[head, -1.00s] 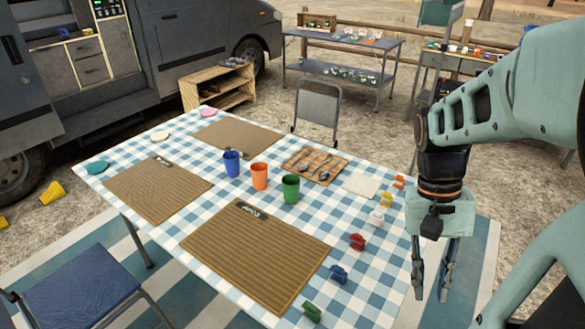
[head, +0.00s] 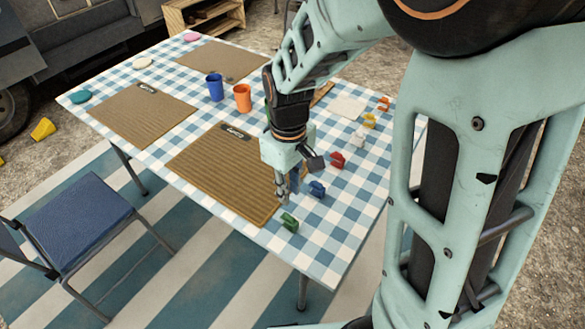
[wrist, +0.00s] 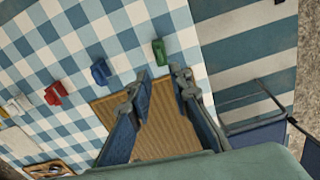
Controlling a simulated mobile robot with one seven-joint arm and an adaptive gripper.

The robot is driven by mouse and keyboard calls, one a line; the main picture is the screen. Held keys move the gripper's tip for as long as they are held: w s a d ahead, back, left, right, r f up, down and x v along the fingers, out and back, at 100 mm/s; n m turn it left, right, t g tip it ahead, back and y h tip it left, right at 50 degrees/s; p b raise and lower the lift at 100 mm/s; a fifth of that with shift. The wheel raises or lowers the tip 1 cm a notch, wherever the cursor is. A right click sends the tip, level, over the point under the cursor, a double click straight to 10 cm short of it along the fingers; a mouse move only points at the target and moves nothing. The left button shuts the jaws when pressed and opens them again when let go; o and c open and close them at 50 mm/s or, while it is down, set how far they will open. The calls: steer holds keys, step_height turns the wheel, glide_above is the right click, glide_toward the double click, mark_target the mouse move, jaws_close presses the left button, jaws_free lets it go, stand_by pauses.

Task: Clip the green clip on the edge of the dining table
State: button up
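The green clip (head: 289,222) lies on the checked tablecloth near the front corner of the dining table (head: 318,240). In the wrist view the green clip (wrist: 160,51) is just beyond my fingertips, apart from them. My gripper (head: 283,194) points down above the table, beside the near placemat's right edge. In the wrist view my gripper (wrist: 156,82) is open, with a clear gap and nothing between the fingers. I cannot tell its exact height above the table.
A blue clip (head: 317,188), a red clip (head: 337,159) and other clips line the right side. Brown placemats (head: 215,168), a blue cup (head: 214,87) and an orange cup (head: 242,98) stand on the table. A blue chair (head: 75,220) is at the left front.

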mark_target(290, 216)
steer(key=shift+f+b, duration=3.65)
steer(key=shift+f, duration=1.25)
jaws_close()
steer(key=shift+r, duration=0.2)
step_height(290, 216, up, 5)
steer(key=p, duration=0.4)
steer(key=shift+f, duration=0.1)
steer(key=shift+d+f, duration=0.1)
